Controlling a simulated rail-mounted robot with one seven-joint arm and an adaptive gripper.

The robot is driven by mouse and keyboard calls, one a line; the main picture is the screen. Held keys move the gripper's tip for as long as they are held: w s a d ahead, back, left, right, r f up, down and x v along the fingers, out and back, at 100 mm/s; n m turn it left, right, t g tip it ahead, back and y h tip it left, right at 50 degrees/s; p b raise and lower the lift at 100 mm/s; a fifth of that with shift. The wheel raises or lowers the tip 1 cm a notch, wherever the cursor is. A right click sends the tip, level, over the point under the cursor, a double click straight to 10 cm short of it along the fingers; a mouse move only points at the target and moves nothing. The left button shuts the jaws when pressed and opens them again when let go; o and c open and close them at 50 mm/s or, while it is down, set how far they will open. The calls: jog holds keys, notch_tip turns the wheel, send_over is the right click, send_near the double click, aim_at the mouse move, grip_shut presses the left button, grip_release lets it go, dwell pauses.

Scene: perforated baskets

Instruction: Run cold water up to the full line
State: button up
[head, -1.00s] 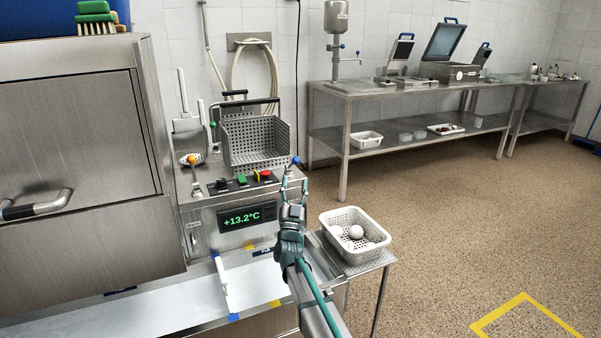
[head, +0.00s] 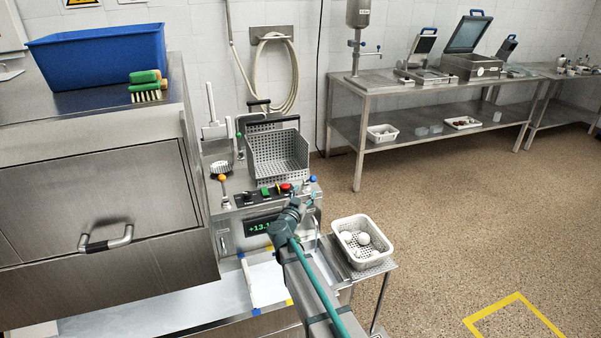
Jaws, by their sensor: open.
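A steel machine (head: 229,226) with a perforated basket (head: 280,158) at its top stands in the middle of the head view. Its front carries a green digital display (head: 259,228), partly hidden by my gripper. An orange-topped lever (head: 222,178) is at the machine's left, and a blue knob (head: 313,179) is at its right end. My gripper (head: 304,188) is open, at the right of the panel close to the blue knob. I cannot tell whether it touches the knob. The water level and the full line cannot be seen.
Black, green and red controls (head: 286,188) sit beside my gripper. A white basket with round white items (head: 335,226) stands on a side shelf to the right. A blue bin (head: 98,58) and a green brush (head: 147,85) are on the large machine at left. Open floor lies right.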

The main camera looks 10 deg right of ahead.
aim_at(312, 181)
jog(key=shift+n, duration=0.8)
jog(key=x, duration=0.3)
jog(key=p+x, duration=0.1)
jog(key=x, duration=0.7)
jog(key=shift+a+f+p, duration=0.1)
jog(key=shift+f+p, duration=0.25)
jog(key=shift+f, duration=0.05)
grip_shut()
